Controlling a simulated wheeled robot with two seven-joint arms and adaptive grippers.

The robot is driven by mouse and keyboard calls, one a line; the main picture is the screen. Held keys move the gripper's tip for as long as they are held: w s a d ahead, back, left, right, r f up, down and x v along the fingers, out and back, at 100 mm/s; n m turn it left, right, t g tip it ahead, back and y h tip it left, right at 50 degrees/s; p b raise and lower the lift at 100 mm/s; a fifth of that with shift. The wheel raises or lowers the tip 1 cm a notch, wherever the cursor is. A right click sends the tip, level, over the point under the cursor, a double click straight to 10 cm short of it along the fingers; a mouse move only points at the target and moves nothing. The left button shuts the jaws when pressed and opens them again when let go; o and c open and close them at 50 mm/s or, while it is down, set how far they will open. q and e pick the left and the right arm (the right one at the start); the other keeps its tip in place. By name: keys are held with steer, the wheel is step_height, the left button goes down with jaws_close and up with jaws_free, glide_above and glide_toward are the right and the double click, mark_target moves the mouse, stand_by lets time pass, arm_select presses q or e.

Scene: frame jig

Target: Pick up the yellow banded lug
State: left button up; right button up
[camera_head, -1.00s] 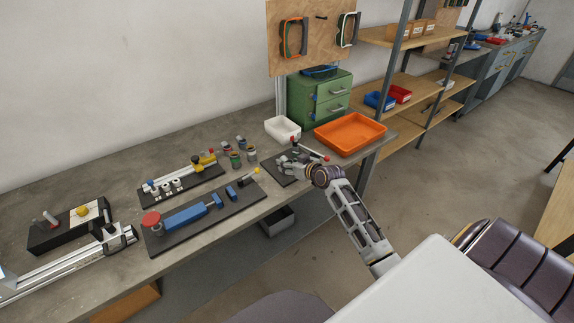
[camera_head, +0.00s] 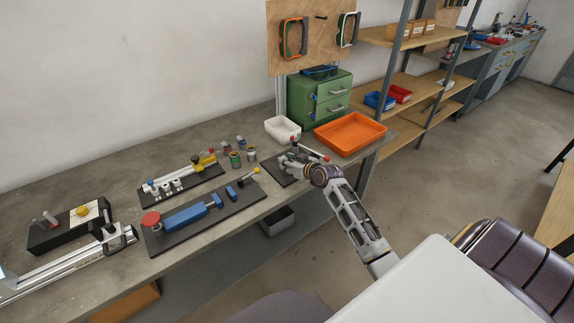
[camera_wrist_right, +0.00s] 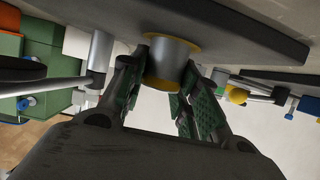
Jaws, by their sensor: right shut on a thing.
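The yellow banded lug (camera_wrist_right: 172,62) is a grey cylinder with a yellow band at each end. It sits between the green-padded fingers of my right gripper (camera_wrist_right: 172,95) in the right wrist view. The gripper is shut on it. Its far end is against or very close to a dark flat surface (camera_wrist_right: 235,35); I cannot tell whether they touch. In the head view my right gripper (camera_head: 285,160) is low over the small dark plate (camera_head: 272,172), and the lug is hidden or too small to make out. My left gripper is not in view.
A red-tipped lever (camera_head: 312,150) stands just behind my right gripper. The orange tray (camera_head: 350,134) and white bin (camera_head: 283,129) are further back. Several small cans (camera_head: 235,160) and a dark board with blue blocks (camera_head: 187,219) lie to the left.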

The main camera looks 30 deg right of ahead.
steer(key=shift+c, duration=0.5)
steer(key=shift+r, duration=0.1)
steer(key=shift+r, duration=4.95)
steer(key=shift+w+r, duration=0.1)
